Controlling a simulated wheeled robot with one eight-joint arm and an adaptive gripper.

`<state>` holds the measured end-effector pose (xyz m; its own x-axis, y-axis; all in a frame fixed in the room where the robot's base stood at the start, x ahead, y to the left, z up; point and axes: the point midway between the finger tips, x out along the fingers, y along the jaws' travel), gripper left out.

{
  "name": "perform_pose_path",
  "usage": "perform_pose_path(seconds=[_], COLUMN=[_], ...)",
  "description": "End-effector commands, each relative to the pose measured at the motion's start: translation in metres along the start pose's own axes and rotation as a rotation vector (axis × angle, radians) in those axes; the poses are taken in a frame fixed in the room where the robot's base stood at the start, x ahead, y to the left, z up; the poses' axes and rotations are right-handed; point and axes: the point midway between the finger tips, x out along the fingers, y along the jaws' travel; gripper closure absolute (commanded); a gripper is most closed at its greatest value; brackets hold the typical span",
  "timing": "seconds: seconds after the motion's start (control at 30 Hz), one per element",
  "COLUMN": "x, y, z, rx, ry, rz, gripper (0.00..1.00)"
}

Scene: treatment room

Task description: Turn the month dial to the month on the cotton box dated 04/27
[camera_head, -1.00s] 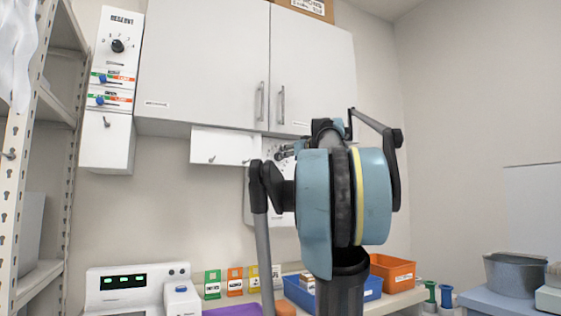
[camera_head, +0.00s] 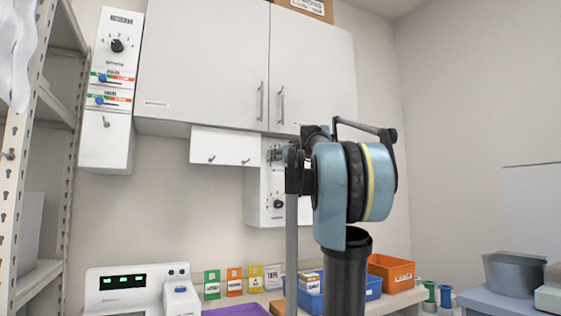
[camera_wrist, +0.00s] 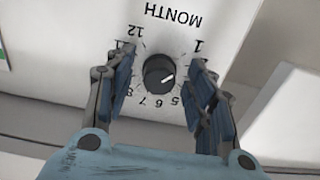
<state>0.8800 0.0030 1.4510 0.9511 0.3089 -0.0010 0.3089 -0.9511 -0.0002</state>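The month dial (camera_wrist: 159,72) is a black round knob on a white panel, upside down in the wrist view under the word MONTH. Its white mark points toward the right side of the picture. The numbers on that side are partly covered by a finger, so I cannot tell the exact month. My gripper (camera_wrist: 164,60) is open, with one finger on each side of the dial and gaps between. In the head view my gripper (camera_head: 275,153) is at the top of the wall panel (camera_head: 256,190), covering the dial. I cannot identify the cotton box dated 04/27; labels are too small.
The panel has another knob (camera_head: 278,204) below. Wall cabinets (camera_head: 205,65) are above, and another knob panel (camera_head: 107,140) hangs at left. Below are a white device (camera_head: 105,300), several coloured labelled boxes (camera_head: 235,281), a blue bin (camera_head: 373,287) and an orange bin (camera_head: 391,271).

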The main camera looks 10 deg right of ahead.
Motion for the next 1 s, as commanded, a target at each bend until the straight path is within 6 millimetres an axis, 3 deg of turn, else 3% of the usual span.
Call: perform_pose_path(seconds=[0.03,0.17,0.57,1.0], x=[-0.0001,-0.0003,-0.0005,-0.0006], y=[0.0000,0.0001,0.0001,0.0004], z=[-0.0001,-0.0001,-0.0002,-0.0001], rx=[0.000,0.000,0.045,0.373], ry=[0.000,0.000,0.000,0.000], rz=[0.000,0.000,0.000,0.001], gripper=[0.66,0.93,0.93,0.93])
